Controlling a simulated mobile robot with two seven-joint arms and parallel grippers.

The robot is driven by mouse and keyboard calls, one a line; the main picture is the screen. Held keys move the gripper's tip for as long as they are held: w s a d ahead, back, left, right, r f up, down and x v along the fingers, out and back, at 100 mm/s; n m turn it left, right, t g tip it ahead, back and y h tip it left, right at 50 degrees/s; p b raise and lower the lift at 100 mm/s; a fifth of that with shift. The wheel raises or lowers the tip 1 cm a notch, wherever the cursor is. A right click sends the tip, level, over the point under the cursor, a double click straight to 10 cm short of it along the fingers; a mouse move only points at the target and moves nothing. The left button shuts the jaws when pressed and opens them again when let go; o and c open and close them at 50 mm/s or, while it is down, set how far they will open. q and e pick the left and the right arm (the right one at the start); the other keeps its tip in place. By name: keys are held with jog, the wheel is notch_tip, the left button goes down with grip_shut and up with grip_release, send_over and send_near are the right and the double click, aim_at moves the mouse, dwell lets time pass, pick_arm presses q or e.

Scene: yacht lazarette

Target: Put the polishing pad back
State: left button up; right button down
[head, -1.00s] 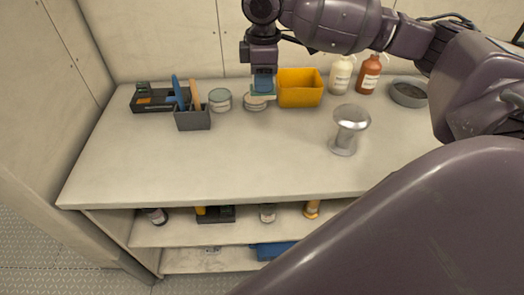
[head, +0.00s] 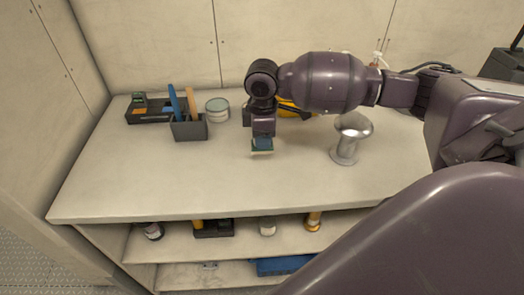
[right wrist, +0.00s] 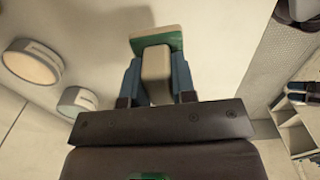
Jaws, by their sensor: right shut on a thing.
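My right gripper (head: 262,143) is above the middle of the worktop, pointing down. It is shut on the polishing pad (head: 262,151), which shows as a small green and pale edge under the fingers. In the right wrist view the blue fingers of the gripper (right wrist: 157,82) clasp the pad's beige block-like grip. The pad's green body (right wrist: 158,41) with a pale far edge extends beyond the fingertips. The pad appears clear of the worktop, but the exact gap is hard to judge. My left gripper is not in view.
On the worktop (head: 190,183) stand a grey holder (head: 190,130) with brushes, a black tray (head: 150,117), a round tin (head: 217,113) and a silver pedestal (head: 346,150). Shelves below hold jars and a blue tray (head: 285,265). The front worktop is clear.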

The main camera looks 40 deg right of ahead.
aim_at(262, 151)
notch_tip(262, 151, down, 5)
jog(key=shift+f+b, duration=0.1)
jog(key=shift+b, duration=0.35)
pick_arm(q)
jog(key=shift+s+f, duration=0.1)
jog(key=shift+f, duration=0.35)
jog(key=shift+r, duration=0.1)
pick_arm(e)
jog(key=shift+f, duration=0.15)
jog(key=c, duration=1)
grip_release()
jog(key=shift+o, duration=0.3)
pick_arm(q)
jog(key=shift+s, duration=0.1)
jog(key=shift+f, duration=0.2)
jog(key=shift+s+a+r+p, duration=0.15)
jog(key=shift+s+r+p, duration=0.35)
jog(key=shift+p, duration=0.6)
pick_arm(e)
notch_tip(262, 151, up, 12)
jog(key=shift+r, duration=0.2)
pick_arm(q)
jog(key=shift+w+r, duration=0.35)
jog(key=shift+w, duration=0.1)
